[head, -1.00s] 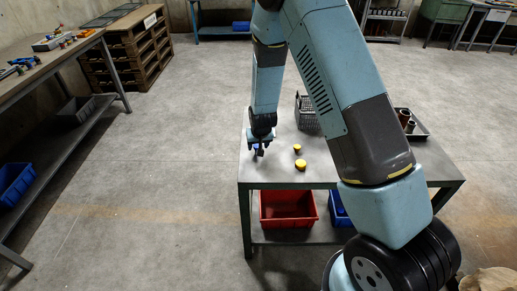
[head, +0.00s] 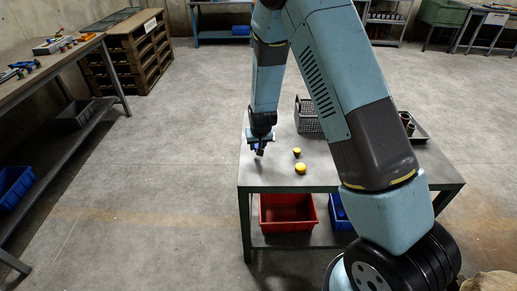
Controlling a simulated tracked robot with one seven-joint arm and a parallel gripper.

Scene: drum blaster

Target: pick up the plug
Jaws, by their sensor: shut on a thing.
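My gripper (head: 260,150) points down over the left part of the grey-topped table (head: 285,178). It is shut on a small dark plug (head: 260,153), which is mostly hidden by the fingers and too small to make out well. The plug appears to be just above the table top, though the gap is hard to judge. Two yellow-topped pieces stand to the right of my gripper: a smaller one (head: 297,152) and a larger one (head: 300,168) nearer the front edge.
A grey mesh basket (head: 307,118) stands behind the yellow pieces. A red bin (head: 288,213) and a blue bin (head: 338,212) sit on the lower shelf. A workbench (head: 50,72) stands at far left.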

